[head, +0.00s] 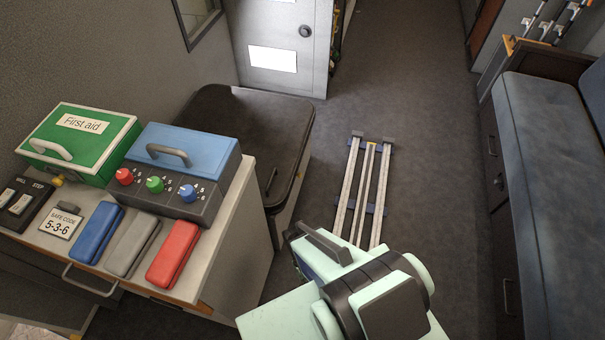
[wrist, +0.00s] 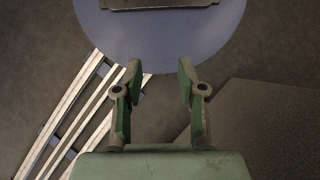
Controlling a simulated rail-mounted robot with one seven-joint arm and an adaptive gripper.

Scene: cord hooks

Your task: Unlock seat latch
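The blue-grey padded bench seat (head: 550,190) runs along the right side in the head view. A small dark round fitting (head: 498,182), possibly the seat latch, sits on its dark front panel; its locked or unlocked state is too small to tell. My gripper (wrist: 160,85) shows in the wrist view with its two green-grey fingers apart and nothing between them. It points down over the floor area, away from the bench front. In the head view my pale green arm is at the bottom centre, and I cannot make out the fingers there.
Floor rails (head: 362,190) run up the middle. At left, a cabinet (head: 240,235) carries a green first aid box (head: 80,142), a blue box with dials (head: 180,165), coloured blocks and a code card (head: 62,222). A black-topped unit (head: 250,125) stands behind. Floor before the bench is clear.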

